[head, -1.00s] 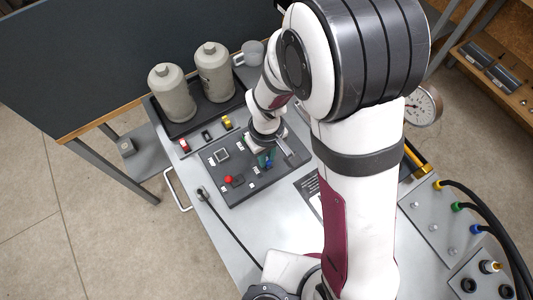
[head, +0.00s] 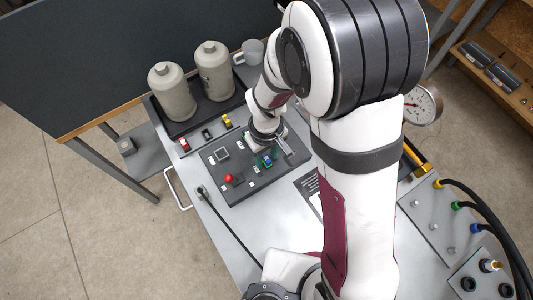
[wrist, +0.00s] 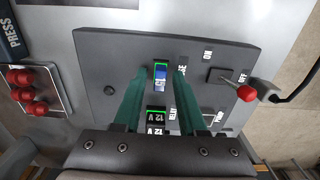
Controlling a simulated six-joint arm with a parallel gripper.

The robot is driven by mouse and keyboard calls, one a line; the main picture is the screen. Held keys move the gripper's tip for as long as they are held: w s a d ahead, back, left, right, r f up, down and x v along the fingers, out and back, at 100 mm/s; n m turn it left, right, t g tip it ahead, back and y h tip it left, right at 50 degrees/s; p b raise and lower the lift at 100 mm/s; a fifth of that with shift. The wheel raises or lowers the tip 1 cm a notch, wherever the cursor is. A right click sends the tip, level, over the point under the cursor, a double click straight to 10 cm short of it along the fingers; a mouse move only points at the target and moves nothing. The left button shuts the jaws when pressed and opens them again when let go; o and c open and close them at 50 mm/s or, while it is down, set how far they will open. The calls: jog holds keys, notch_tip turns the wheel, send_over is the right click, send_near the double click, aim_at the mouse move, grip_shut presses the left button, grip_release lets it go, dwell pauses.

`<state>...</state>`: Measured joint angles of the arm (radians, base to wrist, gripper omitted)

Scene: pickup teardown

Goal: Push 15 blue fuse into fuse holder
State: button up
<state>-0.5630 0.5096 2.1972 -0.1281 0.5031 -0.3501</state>
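The blue fuse (wrist: 160,77) stands in a fuse holder slot with a bright green edge (wrist: 161,63) on the dark panel (wrist: 108,62). How deep it sits is hard to tell. My gripper (wrist: 160,75) shows two green fingers, one on each side of the blue fuse, with visible gaps between them and it. The gripper is open and holds nothing. In the head view my gripper (head: 266,154) is low over the panel, beside the blue fuse (head: 267,162), and my wrist hides part of that area.
Behind the panel are yellow (head: 226,120), black (head: 206,134) and red (head: 184,144) pieces and two grey bottles (head: 214,72). A black cable (head: 232,232) crosses the bench.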

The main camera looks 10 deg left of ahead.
aim_at(266, 158)
jog(key=shift+o, duration=0.3)
jog(key=shift+r, duration=0.1)
notch_tip(266, 158, up, 15)
jog(key=s+d+r+m+y, duration=0.1)
jog(key=s+d+r+m, duration=0.1)
jog(key=s+d+m, duration=1.1)
jog(key=shift+s+d+r+m+y, duration=0.35)
jog(key=shift+s+m, duration=0.2)
jog(key=shift+m, duration=0.25)
jog(key=shift+f, duration=0.1)
